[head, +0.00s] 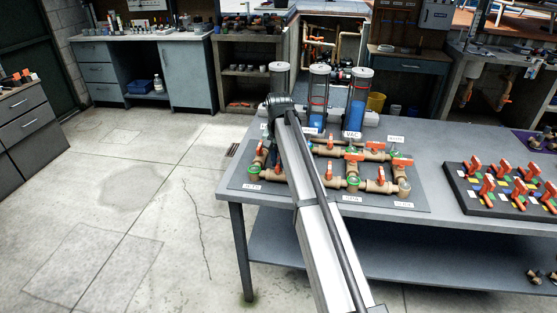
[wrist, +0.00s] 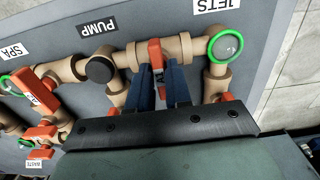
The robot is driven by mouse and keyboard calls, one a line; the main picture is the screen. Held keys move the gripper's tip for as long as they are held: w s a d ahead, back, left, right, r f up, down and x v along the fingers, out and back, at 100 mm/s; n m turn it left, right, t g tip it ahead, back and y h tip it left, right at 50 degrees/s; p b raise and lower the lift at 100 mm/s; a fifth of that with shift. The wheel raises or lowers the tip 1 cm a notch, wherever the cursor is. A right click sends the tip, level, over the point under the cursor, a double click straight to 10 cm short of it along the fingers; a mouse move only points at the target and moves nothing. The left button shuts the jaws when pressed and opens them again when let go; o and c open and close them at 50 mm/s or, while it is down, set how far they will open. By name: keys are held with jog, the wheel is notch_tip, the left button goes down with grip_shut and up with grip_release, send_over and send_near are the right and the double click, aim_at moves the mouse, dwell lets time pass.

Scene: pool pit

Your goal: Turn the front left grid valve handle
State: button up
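The front left grid valve handle is orange and sits on the tan front pipe. In the wrist view the handle (wrist: 156,54) lies crosswise to the pipe, between the green-ringed JETS fitting (wrist: 225,46) and a black cap (wrist: 100,70). The same handle (head: 277,174) shows in the head view beside my arm. My gripper (wrist: 158,78) points down over it, its two blue fingers on either side of the handle. The fingers stand apart with the handle between their tips; whether they press on it I cannot tell. In the head view my arm covers part of the pipes.
Other orange handles stand close by, one (wrist: 217,98) beside my gripper and another (wrist: 40,90) at the left of the wrist view. Clear filter cylinders (head: 319,98) rise behind the pipes. A black board of orange valves (head: 500,188) lies to the right, with bare table between.

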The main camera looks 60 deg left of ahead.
grip_shut()
jog(key=n, duration=0.8)
jog(key=shift+n, duration=0.3)
jog(key=n, duration=0.9)
jog(key=shift+n, duration=0.3)
dwell(0.5)
jog(key=shift+o, duration=2.1)
grip_release()
